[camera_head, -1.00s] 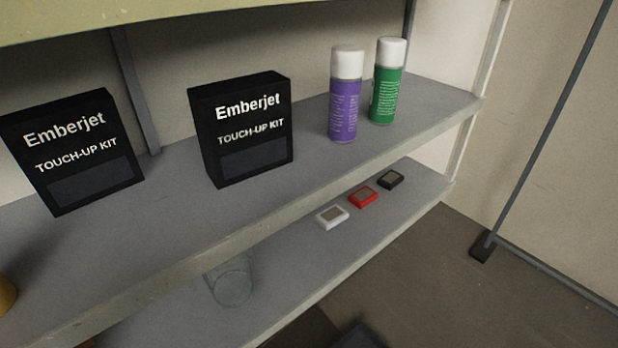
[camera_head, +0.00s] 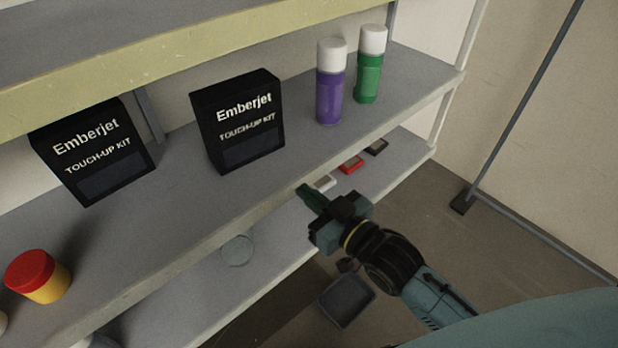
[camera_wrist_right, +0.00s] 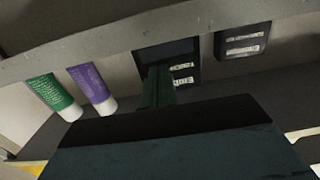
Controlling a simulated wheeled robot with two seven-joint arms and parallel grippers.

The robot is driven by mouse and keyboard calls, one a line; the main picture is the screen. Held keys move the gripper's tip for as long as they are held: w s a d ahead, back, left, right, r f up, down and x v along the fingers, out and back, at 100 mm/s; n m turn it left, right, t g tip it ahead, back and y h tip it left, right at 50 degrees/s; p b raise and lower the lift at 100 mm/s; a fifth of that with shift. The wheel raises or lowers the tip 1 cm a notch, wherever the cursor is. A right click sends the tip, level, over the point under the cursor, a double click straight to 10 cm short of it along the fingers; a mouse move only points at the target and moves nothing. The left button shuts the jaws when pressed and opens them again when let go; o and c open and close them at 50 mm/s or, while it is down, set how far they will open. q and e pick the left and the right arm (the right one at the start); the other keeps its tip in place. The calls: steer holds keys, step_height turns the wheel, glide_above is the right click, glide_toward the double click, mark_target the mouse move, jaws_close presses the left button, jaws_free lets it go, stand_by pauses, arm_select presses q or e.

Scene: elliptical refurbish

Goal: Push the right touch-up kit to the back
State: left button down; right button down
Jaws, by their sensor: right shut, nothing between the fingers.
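The right touch-up kit (camera_head: 238,120) is a black box with white "Emberjet TOUCH-UP KIT" lettering. It stands upright on the upper grey shelf (camera_head: 185,215), left of the spray cans. A matching left kit (camera_head: 92,152) stands further left. My right gripper (camera_head: 306,192) is shut and empty, in front of the shelf edge, to the lower right of the right kit and apart from it. In the right wrist view, the picture is upside down; the finger (camera_wrist_right: 158,88) overlaps the right kit (camera_wrist_right: 165,50), and the left kit (camera_wrist_right: 243,38) is beside it. My left gripper is out of view.
A purple can (camera_head: 330,82) and a green can (camera_head: 369,65) stand right of the right kit. A red-lidded yellow jar (camera_head: 38,276) is at lower left. Small red (camera_head: 351,165) and black items sit on the lower shelf. A yellowish shelf edge (camera_head: 190,45) runs above.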

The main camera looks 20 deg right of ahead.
steer(key=r, duration=0.2)
steer(key=b, duration=0.2)
glide_toward(254, 145)
steer(key=shift+w+a+f, duration=0.1)
steer(key=shift+w+a, duration=0.05)
steer(key=shift+w, duration=0.45)
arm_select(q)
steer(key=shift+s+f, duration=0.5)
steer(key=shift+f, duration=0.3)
arm_select(e)
steer(key=shift+x, duration=0.95)
steer(key=shift+w+a, duration=0.1)
steer(key=shift+w, duration=0.1)
steer(key=shift+x, duration=1.1)
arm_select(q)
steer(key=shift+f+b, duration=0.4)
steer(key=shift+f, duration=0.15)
arm_select(e)
steer(key=shift+x, duration=1.65)
